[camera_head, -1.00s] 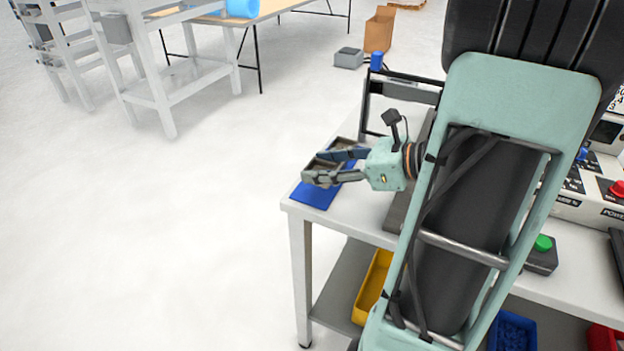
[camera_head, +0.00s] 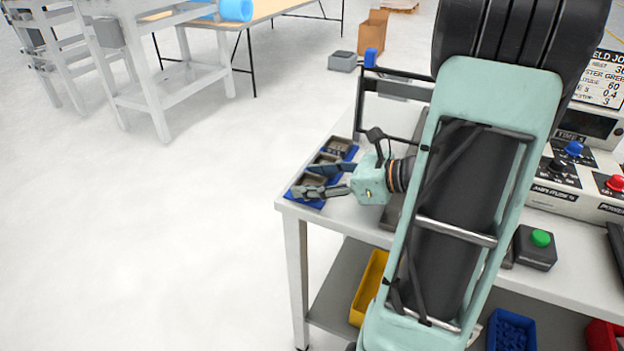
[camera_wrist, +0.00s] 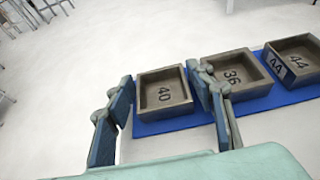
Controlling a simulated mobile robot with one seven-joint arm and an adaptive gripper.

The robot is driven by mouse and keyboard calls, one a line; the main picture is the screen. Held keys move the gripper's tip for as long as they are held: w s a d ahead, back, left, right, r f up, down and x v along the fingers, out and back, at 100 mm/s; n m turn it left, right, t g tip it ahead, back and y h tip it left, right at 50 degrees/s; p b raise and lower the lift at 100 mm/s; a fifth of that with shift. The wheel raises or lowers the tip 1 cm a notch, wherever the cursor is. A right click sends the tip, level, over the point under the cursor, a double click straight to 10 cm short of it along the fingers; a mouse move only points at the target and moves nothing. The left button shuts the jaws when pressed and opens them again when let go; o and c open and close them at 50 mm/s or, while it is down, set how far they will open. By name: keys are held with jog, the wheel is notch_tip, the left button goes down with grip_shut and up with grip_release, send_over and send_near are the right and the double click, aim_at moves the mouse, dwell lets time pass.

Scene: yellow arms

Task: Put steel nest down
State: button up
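A grey steel nest marked 40 (camera_wrist: 163,92) sits at the left end of a blue mat (camera_wrist: 170,125). Nests marked 36 (camera_wrist: 235,73) and 44 (camera_wrist: 296,60) stand to its right in the wrist view. In the head view the nest marked 40 (camera_head: 315,180) is at the near table corner, partly behind my fingers. My gripper (camera_head: 303,179) is open around it, one finger on each side. In the wrist view my gripper (camera_wrist: 160,88) shows a gap at the left finger; the right finger is close to the nest's side, between it and nest 36, and contact is unclear.
The white table's (camera_head: 290,207) left edge is close to the mat. A dark frame (camera_head: 395,87) stands behind my gripper. A control box with a green button (camera_head: 540,240) and a panel with knobs (camera_head: 575,165) are at right.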

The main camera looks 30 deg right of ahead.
jog(key=shift+r, duration=0.3)
jog(key=p+v, duration=0.2)
jog(key=v, duration=1)
jog(key=shift+f, duration=0.15)
